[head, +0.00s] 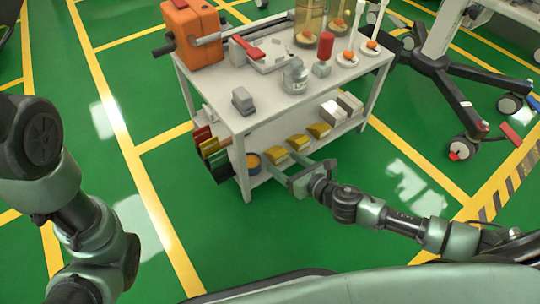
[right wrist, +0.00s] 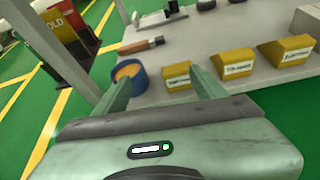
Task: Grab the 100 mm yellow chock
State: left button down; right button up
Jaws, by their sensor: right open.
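Three yellow labelled chocks stand in a row on the cart's lower shelf: a left one (right wrist: 177,76), a middle one (right wrist: 236,63) and a right one (right wrist: 287,51). In the head view they are the near one (head: 274,156), the middle one (head: 299,142) and the far one (head: 319,130). The label print is too small to read, so I cannot tell which is 100 mm. My right gripper (right wrist: 161,84) is open at the shelf's front edge, its fingers pointing in. The left chock shows between the fingers, beyond the tips. My left gripper is out of view.
A blue pot (right wrist: 129,75) with orange contents stands left of the chocks, close behind the left finger. A wooden-handled tool (right wrist: 141,46) lies behind it. A cart leg (head: 241,168) and side-hung binders (head: 208,147) are at the left. The upper shelf (head: 220,95) covers the chocks from above.

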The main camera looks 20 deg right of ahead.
aim_at(281, 154)
jog(key=shift+w+d+f+n+h+b, duration=0.4)
jog(key=shift+w+d+f, duration=0.45)
jog(key=shift+d+f, duration=0.05)
jog(key=b+x, duration=0.4)
jog(key=x, duration=0.2)
jog(key=shift+w+b, duration=0.1)
jog(key=shift+b, duration=0.3)
jog(key=shift+w+a, duration=0.1)
jog(key=shift+w, duration=0.15)
jog(key=shift+c, duration=0.3)
jog(key=c, duration=1.4)
jog(key=shift+c, duration=0.2)
jog(key=shift+r, duration=0.15)
